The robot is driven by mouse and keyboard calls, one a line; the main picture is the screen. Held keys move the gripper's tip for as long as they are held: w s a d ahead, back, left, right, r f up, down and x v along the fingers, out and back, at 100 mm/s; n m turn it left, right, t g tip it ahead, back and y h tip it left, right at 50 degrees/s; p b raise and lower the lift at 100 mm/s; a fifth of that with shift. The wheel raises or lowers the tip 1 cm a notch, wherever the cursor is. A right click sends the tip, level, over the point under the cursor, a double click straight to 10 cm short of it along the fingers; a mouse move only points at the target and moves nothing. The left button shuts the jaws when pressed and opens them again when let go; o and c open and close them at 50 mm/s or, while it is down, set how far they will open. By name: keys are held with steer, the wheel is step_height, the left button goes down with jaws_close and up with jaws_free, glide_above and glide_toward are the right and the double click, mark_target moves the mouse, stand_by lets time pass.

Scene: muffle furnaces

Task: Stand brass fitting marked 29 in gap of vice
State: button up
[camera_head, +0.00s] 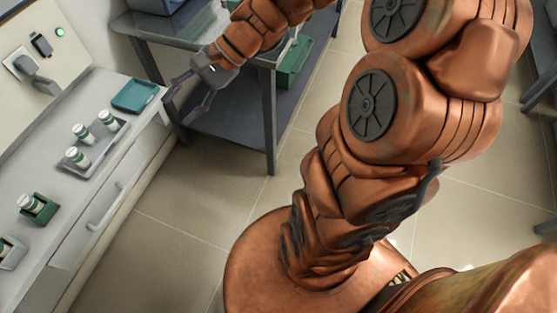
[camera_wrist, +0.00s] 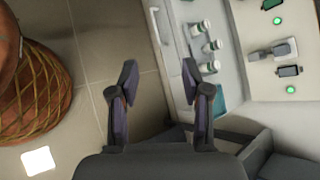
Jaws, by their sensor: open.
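My gripper (camera_head: 181,106) is open and empty, above the floor beside the right end of the counter. No brass fitting and no number 29 can be made out in either view. Several small pale cylinders with dark bands stand on the counter, too small to read. One cylinder sits in a green holder (camera_head: 45,216). Another sits at a grey holder (camera_head: 12,260) at the lower left edge, partly cut off. I cannot tell whether either holder is the vice.
The white counter (camera_head: 122,170) carries a grey tray (camera_head: 92,160) with cylinders and an empty-looking teal tray (camera_head: 135,95). A dark metal table (camera_head: 268,125) stands behind my gripper. Tiled floor (camera_head: 190,200) is open before the counter.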

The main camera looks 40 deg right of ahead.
steer(key=s+f+n+g+h, duration=0.2)
steer(key=s+n+h, duration=0.15)
steer(key=s, duration=0.35)
steer(key=s+f+n+g+h, duration=0.2)
steer(key=s+n, duration=0.2)
steer(key=s, duration=0.3)
steer(key=s+d+n+h, duration=0.4)
steer(key=s+d+h, duration=0.1)
steer(key=s+d, duration=0.2)
steer(key=shift+s+f, duration=0.3)
steer(key=shift+f, duration=0.15)
steer(key=shift+a+n, duration=0.1)
steer(key=shift+n, duration=0.15)
